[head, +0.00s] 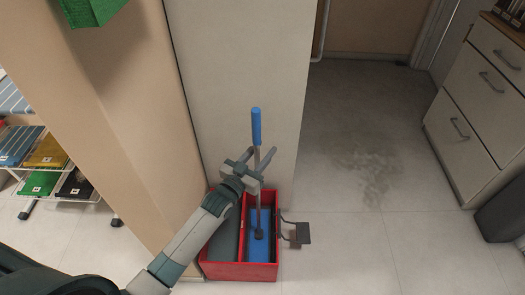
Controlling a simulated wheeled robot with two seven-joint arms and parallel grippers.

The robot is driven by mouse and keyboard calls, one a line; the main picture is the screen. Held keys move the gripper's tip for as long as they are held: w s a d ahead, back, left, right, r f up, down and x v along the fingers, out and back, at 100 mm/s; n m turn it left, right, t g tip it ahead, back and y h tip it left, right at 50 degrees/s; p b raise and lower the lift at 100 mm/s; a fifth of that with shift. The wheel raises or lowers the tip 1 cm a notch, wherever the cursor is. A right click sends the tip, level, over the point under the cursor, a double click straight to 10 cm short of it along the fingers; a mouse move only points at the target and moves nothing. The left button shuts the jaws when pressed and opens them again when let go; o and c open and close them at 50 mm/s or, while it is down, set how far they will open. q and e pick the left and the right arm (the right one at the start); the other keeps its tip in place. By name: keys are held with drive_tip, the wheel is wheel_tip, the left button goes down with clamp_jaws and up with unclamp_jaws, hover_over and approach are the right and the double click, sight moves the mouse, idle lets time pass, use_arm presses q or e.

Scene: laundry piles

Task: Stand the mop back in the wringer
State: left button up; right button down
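The mop (256,126) has a blue grip, a thin grey shaft and a dark joint above a flat blue head. It stands nearly upright, with its head low in the right compartment of the red wringer bucket (240,272). The bucket's left compartment looks dark grey. My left gripper (258,155) is at the upper shaft, just below the blue grip. Its two fingers are spread apart, with the shaft between them, and it looks open. The underside of the mop head is hidden. My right gripper is out of view.
A dark pedal (300,235) sticks out to the bucket's right. A pale wall panel (235,60) rises close behind it. A rack of folded clothes (45,160) stands left and a drawer cabinet (480,95) right. The floor between bucket and cabinet is clear, with a grey stain (372,165).

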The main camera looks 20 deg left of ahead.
use_arm(q)
drive_tip(key=shift+r, duration=0.1)
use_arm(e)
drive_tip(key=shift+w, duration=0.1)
